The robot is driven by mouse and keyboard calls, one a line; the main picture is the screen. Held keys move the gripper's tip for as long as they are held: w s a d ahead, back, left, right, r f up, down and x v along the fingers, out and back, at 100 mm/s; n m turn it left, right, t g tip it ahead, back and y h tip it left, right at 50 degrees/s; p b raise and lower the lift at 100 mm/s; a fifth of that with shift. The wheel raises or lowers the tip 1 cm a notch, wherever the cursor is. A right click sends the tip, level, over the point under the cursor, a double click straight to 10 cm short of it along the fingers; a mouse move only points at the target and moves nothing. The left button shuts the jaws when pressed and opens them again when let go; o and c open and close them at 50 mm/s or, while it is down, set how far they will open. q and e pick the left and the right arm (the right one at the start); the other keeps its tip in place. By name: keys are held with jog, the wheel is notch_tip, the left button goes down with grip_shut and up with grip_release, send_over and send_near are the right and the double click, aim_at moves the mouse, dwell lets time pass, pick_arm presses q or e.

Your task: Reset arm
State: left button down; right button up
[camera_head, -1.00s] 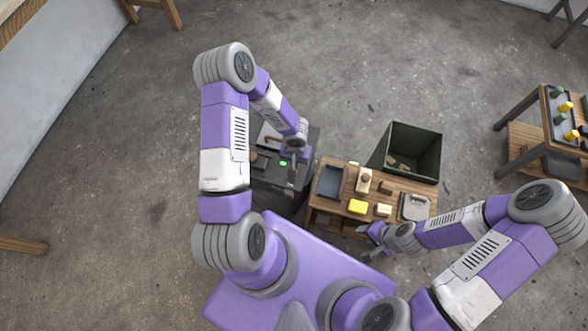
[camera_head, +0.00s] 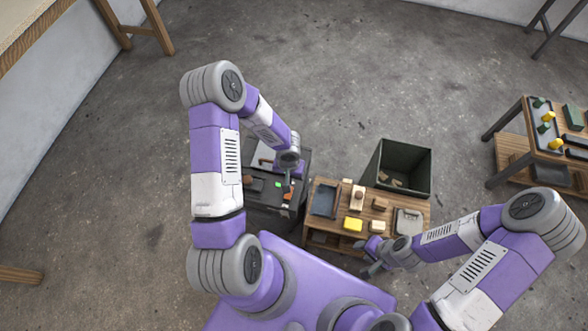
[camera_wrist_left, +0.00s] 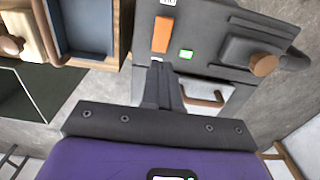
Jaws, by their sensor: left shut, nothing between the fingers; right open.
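My left arm comes in from the left in the head view and bends down over a dark grey machine (camera_head: 262,212). My left gripper (camera_head: 287,192) is just above the machine's near right part. In the left wrist view the left gripper (camera_wrist_left: 158,85) has its fingers together with nothing between them.
A side table (camera_head: 520,150) is at far right. The floor beyond is clear.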

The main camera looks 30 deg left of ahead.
pick_arm(q)
jog(key=s+d+r+h+p, duration=0.2)
jog(key=s+d+h+p, duration=0.2)
jog(key=s+d, duration=0.6)
jog(key=shift+s+d+r+t, duration=0.3)
jog(key=shift+s+d+r, duration=0.1)
jog(key=shift+d, duration=1.05)
